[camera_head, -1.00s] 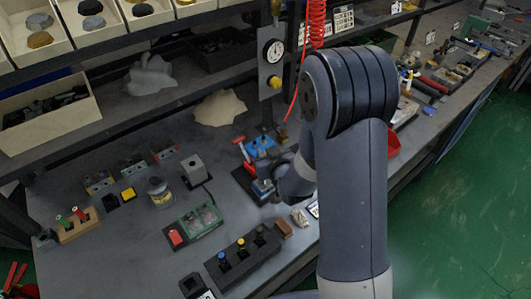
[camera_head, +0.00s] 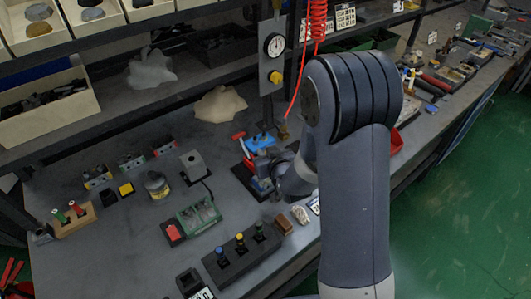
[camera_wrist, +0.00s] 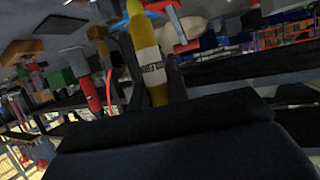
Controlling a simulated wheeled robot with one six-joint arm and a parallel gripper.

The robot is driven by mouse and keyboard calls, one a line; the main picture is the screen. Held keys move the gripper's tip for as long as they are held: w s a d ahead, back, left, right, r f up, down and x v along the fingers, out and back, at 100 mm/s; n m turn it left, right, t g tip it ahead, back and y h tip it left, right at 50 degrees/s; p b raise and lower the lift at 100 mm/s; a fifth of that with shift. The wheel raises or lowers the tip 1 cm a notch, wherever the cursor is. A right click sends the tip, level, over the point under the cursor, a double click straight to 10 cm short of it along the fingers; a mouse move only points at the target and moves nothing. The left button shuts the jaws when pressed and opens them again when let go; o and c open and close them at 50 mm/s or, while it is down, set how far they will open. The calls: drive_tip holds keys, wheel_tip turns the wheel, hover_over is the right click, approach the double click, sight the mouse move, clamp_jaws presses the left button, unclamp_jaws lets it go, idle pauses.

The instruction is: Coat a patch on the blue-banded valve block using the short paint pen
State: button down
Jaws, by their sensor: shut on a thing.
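My gripper (camera_head: 264,181) is low over the bench beside a dark fixture with a blue top (camera_head: 260,142) and a red handle (camera_head: 239,136). My arm hides part of it. In the wrist view my gripper (camera_wrist: 138,62) is shut on a yellow pen (camera_wrist: 150,62) with a white printed label. I cannot tell whether this is the short pen, or whether its tip touches anything. Three small valve blocks stand at the back left: one yellow-marked (camera_head: 97,179), a middle one (camera_head: 132,163) and one red-marked (camera_head: 164,147). The middle one's band is too small to read.
A dark rack (camera_head: 236,266) holds pieces with blue, yellow and green tops. A wooden holder (camera_head: 72,226) holds red and green pieces. A jar (camera_head: 156,186), a grey box (camera_head: 194,165) and a green-framed tray (camera_head: 199,215) stand between. A shelf post and gauge (camera_head: 272,45) rise behind the fixture.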

drive_tip(key=shift+f+b, duration=0.4)
drive_tip(key=shift+b, duration=0.1)
idle(0.4)
drive_tip(key=shift+w+a+b, duration=0.25)
drive_tip(key=shift+w+b, duration=0.1)
drive_tip(key=shift+b, duration=0.05)
drive_tip(key=shift+s, duration=0.1)
drive_tip(key=shift+s+d+b, duration=0.45)
drive_tip(key=shift+s, duration=0.1)
drive_tip(key=shift+w, duration=0.1)
idle(0.4)
drive_tip(key=shift+w+a+b, duration=0.35)
drive_tip(key=shift+w+a, duration=0.1)
drive_tip(key=shift+w, duration=0.1)
drive_tip(key=shift+s+d, duration=0.1)
drive_tip(key=shift+s, duration=0.1)
drive_tip(key=shift+s+d+f+b, duration=0.1)
drive_tip(key=shift+s+d+b, duration=0.3)
drive_tip(key=shift+s, duration=0.1)
drive_tip(key=shift+w+a, duration=0.1)
